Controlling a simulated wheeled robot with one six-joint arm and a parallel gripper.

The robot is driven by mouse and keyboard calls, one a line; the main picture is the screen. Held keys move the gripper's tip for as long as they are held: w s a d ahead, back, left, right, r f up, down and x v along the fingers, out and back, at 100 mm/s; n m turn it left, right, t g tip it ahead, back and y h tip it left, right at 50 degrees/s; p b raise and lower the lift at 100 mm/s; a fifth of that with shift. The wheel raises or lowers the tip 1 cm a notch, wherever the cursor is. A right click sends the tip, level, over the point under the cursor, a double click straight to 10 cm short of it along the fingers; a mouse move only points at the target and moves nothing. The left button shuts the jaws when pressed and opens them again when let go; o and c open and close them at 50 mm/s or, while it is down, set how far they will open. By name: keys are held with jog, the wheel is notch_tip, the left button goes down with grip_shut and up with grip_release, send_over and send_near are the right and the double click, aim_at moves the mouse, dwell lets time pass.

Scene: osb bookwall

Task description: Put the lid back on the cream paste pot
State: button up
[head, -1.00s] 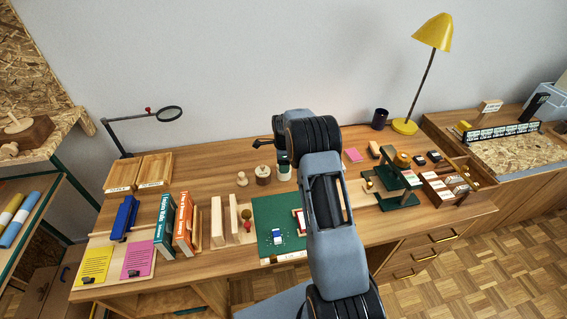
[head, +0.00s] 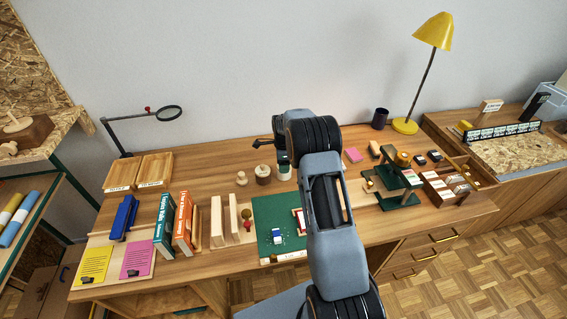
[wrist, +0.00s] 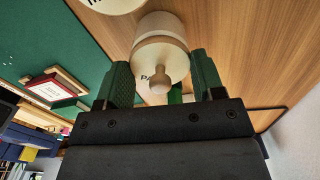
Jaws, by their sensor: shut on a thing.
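The cream paste pot (head: 284,173) stands on the desk behind the green mat, partly hidden by my arm. In the wrist view a pale cream lid with a round knob (wrist: 158,79) is between my green fingers, in line with a cream cylindrical body (wrist: 160,24). My gripper (wrist: 162,78) is shut on the lid. In the head view it is mostly hidden behind my arm, just above the pot. I cannot tell whether the lid touches the pot's rim.
The green mat (head: 268,212) lies in front. A dark green stand (head: 398,188) is to the right. The desk behind the pot is mostly clear.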

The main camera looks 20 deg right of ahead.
dwell(0.4)
jog(key=o, duration=1)
jog(key=shift+c, duration=0.2)
jog(key=shift+o, duration=0.8)
jog(key=shift+r, duration=0.15)
jog(key=shift+r+p, duration=1.95)
jog(key=shift+r, duration=1.45)
grip_shut()
jog(key=shift+f+b, duration=0.3)
jog(key=shift+f, duration=0.15)
